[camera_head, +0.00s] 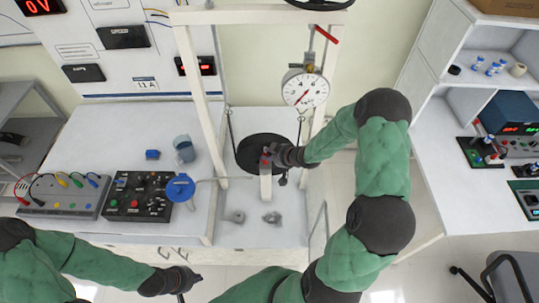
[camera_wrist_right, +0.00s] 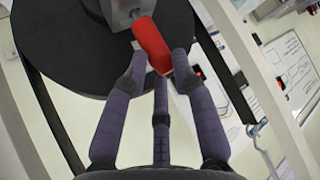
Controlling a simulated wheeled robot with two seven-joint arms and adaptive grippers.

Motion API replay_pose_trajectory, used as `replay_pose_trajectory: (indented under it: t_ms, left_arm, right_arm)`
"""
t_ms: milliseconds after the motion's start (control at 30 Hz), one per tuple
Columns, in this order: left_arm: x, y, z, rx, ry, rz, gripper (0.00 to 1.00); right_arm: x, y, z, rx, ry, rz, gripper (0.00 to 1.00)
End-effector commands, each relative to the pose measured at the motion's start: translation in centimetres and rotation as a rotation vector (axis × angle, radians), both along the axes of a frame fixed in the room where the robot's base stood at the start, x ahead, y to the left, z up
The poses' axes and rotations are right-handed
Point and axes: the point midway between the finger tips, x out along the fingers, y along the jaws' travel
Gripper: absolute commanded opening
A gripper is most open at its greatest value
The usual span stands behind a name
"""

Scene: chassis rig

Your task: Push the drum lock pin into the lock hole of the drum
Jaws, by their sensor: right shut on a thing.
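The drum (camera_head: 256,148) is a black disc held inside the white frame; in the right wrist view its dark face (camera_wrist_right: 70,45) fills the upper left. The drum lock pin (camera_wrist_right: 152,44) is red and stands out near a grey bracket (camera_wrist_right: 127,12) at the drum. My right gripper (camera_wrist_right: 157,75) is shut on the pin's near end, with its fingers on either side of it. In the head view my right gripper (camera_head: 279,156) is at the drum's front. The lock hole is hidden. My left gripper (camera_head: 190,277) is low at the bottom left, away from the drum; its fingers are too small to read.
A white frame (camera_head: 188,70) surrounds the drum, and a round dial gauge (camera_head: 303,92) hangs above it. A blue-topped vessel (camera_head: 181,187), a black control box (camera_head: 137,196) and a grey terminal box (camera_head: 62,197) stand to the left. Small metal weights (camera_head: 271,218) lie on the base in front.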

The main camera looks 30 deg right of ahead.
Motion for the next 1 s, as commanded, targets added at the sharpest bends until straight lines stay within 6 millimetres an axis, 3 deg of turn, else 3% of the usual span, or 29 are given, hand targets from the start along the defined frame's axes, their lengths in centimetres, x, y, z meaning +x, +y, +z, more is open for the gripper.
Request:
replay_pose_trajectory:
  t_ms: [667, 700, 767, 1000]
  left_arm:
    - [0.0, 0.0, -1.1, 0.000, 0.000, 0.000, 0.00]
    - [0.0, 0.0, -1.1, 0.000, 0.000, 0.000, 0.00]
    - [0.0, 0.0, -1.0, 0.000, 0.000, 0.000, 0.00]
    - [0.0, 0.0, -1.0, 0.000, 0.000, 0.000, 0.00]
  right_arm:
    - [0.0, 0.0, -1.5, 0.000, 0.000, 0.000, 0.02]
    - [0.0, 0.0, -1.4, -0.001, -0.001, 0.001, 0.38]
    - [0.0, 0.0, -1.4, -0.001, -0.001, 0.001, 0.55]
    - [0.0, 0.0, -1.4, -0.001, 0.000, 0.001, 0.55]
